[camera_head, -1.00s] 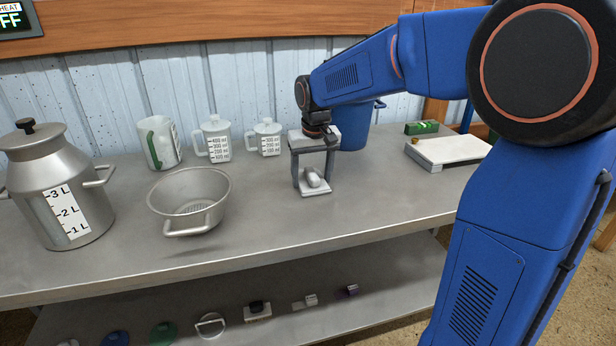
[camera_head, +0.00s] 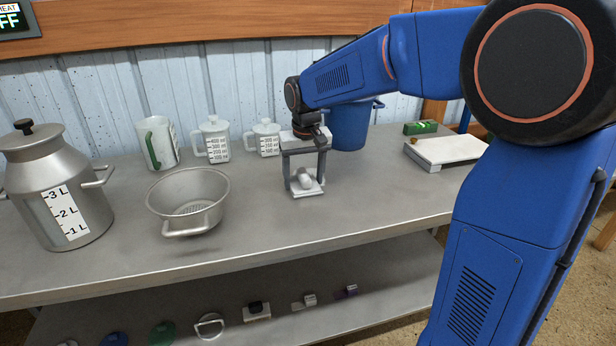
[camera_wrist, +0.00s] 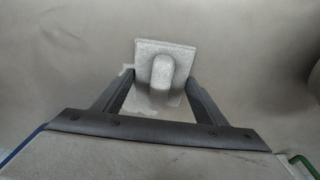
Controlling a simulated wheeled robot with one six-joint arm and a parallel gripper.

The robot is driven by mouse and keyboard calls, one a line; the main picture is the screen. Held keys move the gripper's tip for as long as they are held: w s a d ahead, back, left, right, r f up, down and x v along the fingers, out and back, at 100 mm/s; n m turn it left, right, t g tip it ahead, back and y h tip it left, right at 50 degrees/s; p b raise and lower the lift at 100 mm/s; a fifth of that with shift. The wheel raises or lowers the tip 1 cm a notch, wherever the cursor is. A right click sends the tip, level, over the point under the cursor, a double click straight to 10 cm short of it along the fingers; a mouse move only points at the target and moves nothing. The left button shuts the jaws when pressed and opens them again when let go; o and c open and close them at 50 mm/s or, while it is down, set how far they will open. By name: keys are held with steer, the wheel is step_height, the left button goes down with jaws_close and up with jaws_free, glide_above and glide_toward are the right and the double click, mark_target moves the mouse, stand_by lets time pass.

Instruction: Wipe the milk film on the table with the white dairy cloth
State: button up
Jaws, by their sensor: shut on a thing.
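The white dairy cloth (camera_head: 307,191) is a flat square pad with a rounded grip on top. It lies low at the metal table (camera_head: 255,215), flat or nearly so. My gripper (camera_head: 305,182) points down and is shut on the cloth's grip. In the wrist view the cloth (camera_wrist: 165,51) extends past the fingertips of my gripper (camera_wrist: 161,78). A faint pale patch, apparently the milk film (camera_wrist: 143,103), shows on the table beside and partly under the cloth. I cannot make the film out in the head view.
A metal colander (camera_head: 190,195) is left of my gripper, with a milk can (camera_head: 55,190) farther left. White measuring jugs (camera_head: 215,140) and a blue bucket (camera_head: 348,128) stand behind. A white-topped block (camera_head: 447,150) is at right. Several small items lie on the lower shelf (camera_head: 380,300).

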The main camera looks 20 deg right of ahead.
mark_target(301, 172)
steer(key=shift+a, duration=0.25)
steer(key=shift+r, duration=3)
steer(key=shift+d, duration=0.1)
